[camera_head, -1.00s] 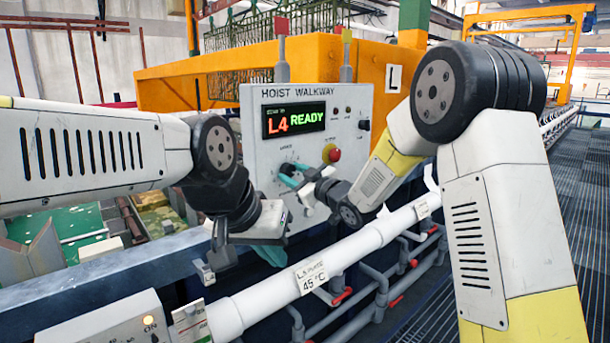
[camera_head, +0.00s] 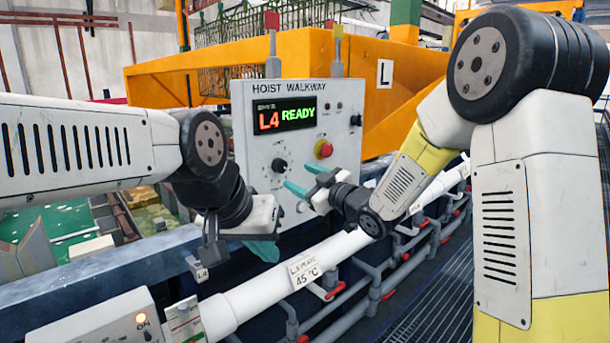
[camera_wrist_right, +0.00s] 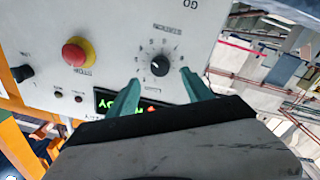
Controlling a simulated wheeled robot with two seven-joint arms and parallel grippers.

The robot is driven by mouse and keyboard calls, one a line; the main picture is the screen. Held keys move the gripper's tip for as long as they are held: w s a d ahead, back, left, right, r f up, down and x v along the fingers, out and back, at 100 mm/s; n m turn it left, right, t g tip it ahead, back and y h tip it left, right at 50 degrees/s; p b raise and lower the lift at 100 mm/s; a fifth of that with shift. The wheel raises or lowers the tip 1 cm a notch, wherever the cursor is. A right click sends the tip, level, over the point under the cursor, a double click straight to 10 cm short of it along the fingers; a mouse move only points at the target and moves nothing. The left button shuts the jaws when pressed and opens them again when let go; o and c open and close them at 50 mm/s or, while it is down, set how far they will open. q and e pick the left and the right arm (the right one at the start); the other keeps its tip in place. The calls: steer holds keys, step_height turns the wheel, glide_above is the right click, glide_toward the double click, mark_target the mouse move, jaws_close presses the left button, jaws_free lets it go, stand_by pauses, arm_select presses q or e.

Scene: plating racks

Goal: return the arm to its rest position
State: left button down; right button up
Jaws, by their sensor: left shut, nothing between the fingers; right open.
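My right gripper (camera_head: 304,178) is open and empty in front of the white control panel (camera_head: 258,205), to the lower right of the black rotary knob (camera_head: 279,165). In the right wrist view, its two teal fingers (camera_wrist_right: 160,80) stand apart with the knob (camera_wrist_right: 160,65) showing between and beyond them, clear of both. My left gripper (camera_head: 262,250) is shut with nothing in it, low in front of the panel's foot and above the white pipe. Its fingers point down to the right and are partly hidden by its own body.
The panel display (camera_head: 283,117) reads "L4 READY". A red stop button (camera_head: 323,149) sits right of the knob. A white pipe (camera_head: 255,298) with a 45 °C label runs below both grippers. An orange beam (camera_head: 160,88) stands behind. A grated walkway (camera_head: 440,300) lies at the right.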

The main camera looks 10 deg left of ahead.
steer(key=shift+d, duration=0.15)
steer(key=s+d+r+m+h, duration=0.1)
steer(key=s+d+m+h, duration=0.3)
steer(key=d, duration=0.6)
steer(key=s+d+r+m+h, duration=0.1)
steer(key=d+m+h, duration=0.45)
steer(key=d, duration=0.45)
steer(key=s+d+f+m+g, duration=0.1)
steer(key=s+d+g, duration=0.1)
steer(key=s, duration=0.5)
steer(key=s+d+f+m+g+h, duration=0.1)
steer(key=s+d+f+m+g, duration=0.1)
steer(key=s, duration=0.6)
steer(key=s+d+f+m+g+h, duration=0.1)
steer(key=s+d+m, duration=0.1)
steer(key=s, duration=0.6)
steer(key=shift+s+d+f+g, duration=0.25)
steer(key=shift+d+g, duration=0.15)
steer(key=shift+d, duration=0.15)
